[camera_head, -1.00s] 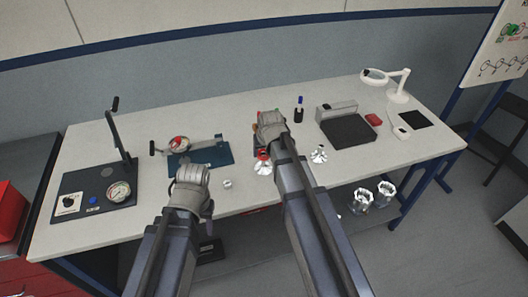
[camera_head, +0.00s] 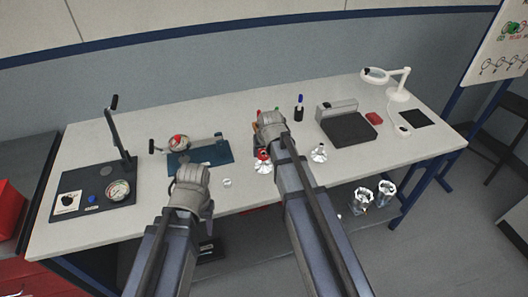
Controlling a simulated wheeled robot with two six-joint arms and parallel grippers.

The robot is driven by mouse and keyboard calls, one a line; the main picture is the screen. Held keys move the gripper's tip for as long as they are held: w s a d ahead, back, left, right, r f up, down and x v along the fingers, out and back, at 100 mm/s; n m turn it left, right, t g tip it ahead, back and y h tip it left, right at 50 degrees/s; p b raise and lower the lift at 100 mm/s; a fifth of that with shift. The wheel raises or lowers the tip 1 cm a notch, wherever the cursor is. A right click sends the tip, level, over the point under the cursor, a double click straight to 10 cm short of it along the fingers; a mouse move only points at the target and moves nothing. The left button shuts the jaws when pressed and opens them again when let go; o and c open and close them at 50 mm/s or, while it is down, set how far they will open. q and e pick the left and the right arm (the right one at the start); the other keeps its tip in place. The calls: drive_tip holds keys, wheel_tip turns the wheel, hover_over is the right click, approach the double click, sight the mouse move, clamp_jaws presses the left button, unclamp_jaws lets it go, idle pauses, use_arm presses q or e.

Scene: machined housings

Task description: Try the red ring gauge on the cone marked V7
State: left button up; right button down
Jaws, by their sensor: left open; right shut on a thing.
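The red ring gauge (camera_head: 262,153) shows as a red patch at the top of a silver housing (camera_head: 262,167), just below my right gripper (camera_head: 268,123). My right gripper is shut on the ring gauge, though its fingertips are mostly hidden behind the hand. I cannot tell whether the ring is seated on a cone or just above it. A second silver housing with a narrow top (camera_head: 319,153) stands to the right of my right arm. No V7 marking is legible. My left gripper (camera_head: 190,177) is open and empty over the table's front, its fingers largely hidden.
A small silver part (camera_head: 227,183) lies between my arms. A blue plate with a clamp (camera_head: 215,154) and a black lever stand with a dial (camera_head: 95,190) are left. A grey scale (camera_head: 348,131), a marker holder (camera_head: 299,112) and a magnifier lamp (camera_head: 398,92) are right. Housings (camera_head: 362,197) sit below.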

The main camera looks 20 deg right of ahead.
drive_tip(key=shift+c, duration=0.3)
unclamp_jaws()
drive_tip(key=shift+r, duration=0.1)
drive_tip(key=p+v, duration=0.7)
drive_tip(key=shift+r, duration=0.3)
drive_tip(key=shift+s, duration=0.2)
drive_tip(key=s+a+f+n+g, duration=0.1)
drive_tip(key=s+a+n+g, duration=0.1)
drive_tip(key=s+a, duration=0.4)
drive_tip(key=s+a+f+n+g+h, duration=0.1)
drive_tip(key=s+a, duration=0.6)
drive_tip(key=s, duration=0.7)
drive_tip(key=shift+f+n+g+b, duration=0.3)
drive_tip(key=shift+n+g, duration=0.4)
drive_tip(key=shift+g, duration=0.3)
